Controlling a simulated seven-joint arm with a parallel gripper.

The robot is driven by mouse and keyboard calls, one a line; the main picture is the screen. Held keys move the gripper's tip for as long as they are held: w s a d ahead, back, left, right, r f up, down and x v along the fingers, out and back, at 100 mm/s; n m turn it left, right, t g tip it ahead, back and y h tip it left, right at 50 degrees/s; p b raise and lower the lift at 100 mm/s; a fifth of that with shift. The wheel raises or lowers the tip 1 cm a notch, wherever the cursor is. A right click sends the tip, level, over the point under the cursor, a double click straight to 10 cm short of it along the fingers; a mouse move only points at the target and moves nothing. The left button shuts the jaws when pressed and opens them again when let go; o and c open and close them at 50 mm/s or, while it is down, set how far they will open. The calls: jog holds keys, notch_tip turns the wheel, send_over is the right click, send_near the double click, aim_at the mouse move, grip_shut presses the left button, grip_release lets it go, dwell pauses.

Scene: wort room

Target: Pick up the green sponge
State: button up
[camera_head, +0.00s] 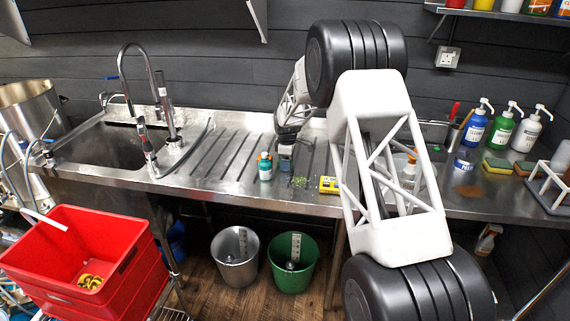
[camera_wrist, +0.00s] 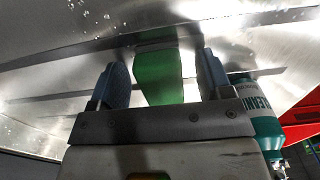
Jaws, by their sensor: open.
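My gripper (camera_head: 285,165) is low over the drainboard of the steel sink counter, just right of the teal bottle. In the wrist view my gripper (camera_wrist: 161,62) has its two fingers apart. A green block (camera_wrist: 160,82), which looks like the green sponge, shows between them with a gap on each side.
The teal bottle (camera_head: 265,167) stands close beside my gripper; it also shows in the wrist view (camera_wrist: 262,120). Green bits (camera_head: 300,182) and a yellow box (camera_head: 329,185) lie to the right. Other sponges (camera_head: 497,166) and pump bottles (camera_head: 501,127) are far right.

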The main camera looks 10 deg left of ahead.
dwell(0.4)
jog(key=c, duration=1)
jog(key=shift+r, duration=0.15)
jog(key=shift+r, duration=1.5)
jog(key=shift+s+d+r, duration=0.1)
jog(key=shift+s+r, duration=0.05)
jog(key=shift+s, duration=0.05)
jog(key=s+d, duration=0.1)
jog(key=s, duration=0.4)
jog(key=s+d+r, duration=0.1)
jog(key=s+d, duration=0.1)
jog(key=s, duration=0.2)
jog(key=s+d, duration=0.2)
jog(key=s, duration=0.3)
jog(key=shift+s+d+r, duration=0.2)
jog(key=shift+s+d, duration=0.05)
jog(key=shift+s, duration=0.05)
